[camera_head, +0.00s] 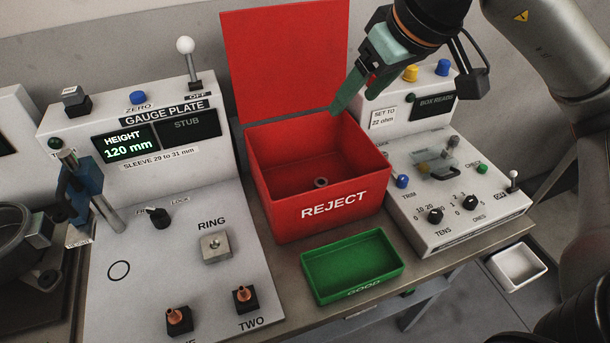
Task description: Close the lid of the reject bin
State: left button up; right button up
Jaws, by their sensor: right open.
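The red reject bin (290,216) stands on the bench with "REJECT" on its front wall. Its red lid (283,62) is open and stands nearly upright at the bin's back edge. A small dark ring-like part (320,183) lies on the bin floor. My right gripper (352,98) comes in from the upper right, with green fingers. It is open and empty, above the bin's back right corner and just right of the lid. Whether a finger touches the lid or the rim I cannot tell. My left gripper is not in view.
A green tray (312,288) sits in front of the bin. The gauge plate console (140,240) stands close on the left, with an upright white-knobbed lever (189,65) near the lid. A box-reader console (440,215) stands close on the right. A white tray (517,268) is lower right.

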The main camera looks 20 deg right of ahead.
aim_at(283, 59)
jog(key=k+l, duration=0.15)
jog(key=k, duration=0.35)
jog(key=k+l, duration=0.15)
jog(key=k, duration=0.35)
